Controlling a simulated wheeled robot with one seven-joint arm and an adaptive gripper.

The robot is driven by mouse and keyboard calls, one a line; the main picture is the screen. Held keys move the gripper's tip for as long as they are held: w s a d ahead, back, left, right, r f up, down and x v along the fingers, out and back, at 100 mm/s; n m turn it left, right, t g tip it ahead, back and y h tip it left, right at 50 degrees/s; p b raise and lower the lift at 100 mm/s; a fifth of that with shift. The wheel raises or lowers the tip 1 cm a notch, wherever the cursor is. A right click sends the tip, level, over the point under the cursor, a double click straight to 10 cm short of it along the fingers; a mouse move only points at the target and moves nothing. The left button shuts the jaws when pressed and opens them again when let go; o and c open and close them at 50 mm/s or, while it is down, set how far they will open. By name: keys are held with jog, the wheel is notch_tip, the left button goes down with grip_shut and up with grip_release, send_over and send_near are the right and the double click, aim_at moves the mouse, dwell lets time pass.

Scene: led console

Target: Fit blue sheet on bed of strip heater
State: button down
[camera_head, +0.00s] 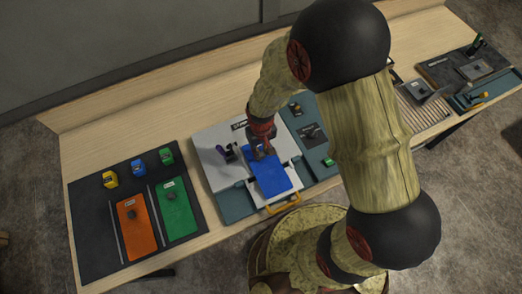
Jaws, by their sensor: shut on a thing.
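The blue sheet (270,178) is a flat blue rectangle over the light grey bed of the strip heater (212,160). My gripper (262,152) is at the sheet's upper end and is shut on it, probably by a grip block that my fingers hide. The sheet looks roughly in line with the bed. I cannot tell whether it touches the bed or hangs just above it. A yellow handle (284,203) is at the heater's front edge. A dark purple knob or clamp (228,153) stands to the left of the sheet.
A dark mat (90,225) at left holds an orange sheet (133,228), a green sheet (177,208) and small yellow, blue and green blocks. A teal panel (325,165) is right of the heater. My arm covers the table's middle right. More fixtures (470,70) stand far right.

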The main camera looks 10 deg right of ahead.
jog(key=shift+f+b, duration=0.6)
jog(key=shift+f, duration=0.25)
dwell(0.7)
jog(key=c, duration=1.6)
grip_release()
notch_tip(320, 180, up, 12)
